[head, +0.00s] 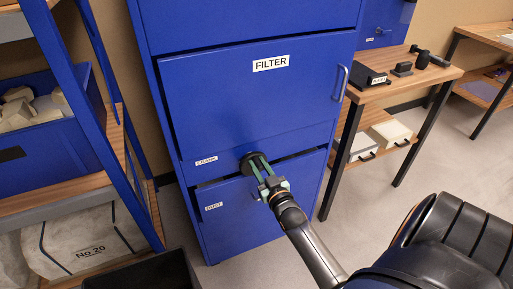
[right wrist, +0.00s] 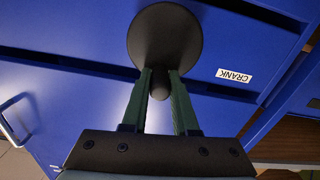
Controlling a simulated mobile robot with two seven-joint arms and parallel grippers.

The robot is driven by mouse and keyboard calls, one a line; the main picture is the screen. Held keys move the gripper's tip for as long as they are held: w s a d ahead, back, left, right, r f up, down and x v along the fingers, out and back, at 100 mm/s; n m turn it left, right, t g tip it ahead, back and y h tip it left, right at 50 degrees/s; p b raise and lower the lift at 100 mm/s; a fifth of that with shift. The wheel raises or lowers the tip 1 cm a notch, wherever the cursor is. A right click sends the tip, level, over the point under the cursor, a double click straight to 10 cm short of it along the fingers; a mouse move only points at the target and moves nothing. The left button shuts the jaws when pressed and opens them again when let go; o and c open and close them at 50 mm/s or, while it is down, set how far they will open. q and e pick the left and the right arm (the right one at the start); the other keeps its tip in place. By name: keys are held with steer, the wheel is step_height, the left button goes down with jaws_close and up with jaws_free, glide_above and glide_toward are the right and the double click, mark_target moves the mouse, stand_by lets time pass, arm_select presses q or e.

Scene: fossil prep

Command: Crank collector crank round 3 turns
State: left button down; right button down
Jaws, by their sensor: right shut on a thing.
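The collector crank is a dark round disc (head: 247,160) with a short dark handle, on the front of the blue cabinet (head: 225,235) beside the CRANK label (head: 206,161). In the right wrist view the disc (right wrist: 165,30) is seen close up, with the handle (right wrist: 160,86) between my fingers. My right gripper (head: 261,166) reaches up from below, its green fingers shut on the crank handle. The fingers partly hide the disc in the head view. My left gripper is not in view.
The FILTER door (head: 250,100) above and the DUST drawer (head: 225,205) below look slightly ajar. A blue shelf rack (head: 85,110) stands left, a wooden table (head: 425,75) right. A black bin (head: 150,272) is at the bottom. Grey floor (head: 435,150) is clear at right.

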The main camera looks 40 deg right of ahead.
steer(key=shift+s+d+m+p, duration=0.1)
steer(key=shift+d+m+p, duration=0.25)
steer(key=shift+m, duration=0.65)
steer(key=c, duration=0.7)
jaws_free()
steer(key=p+v, duration=0.1)
steer(key=v, duration=1.1)
steer(key=shift+s+a, duration=0.1)
steer(key=shift+s, duration=0.15)
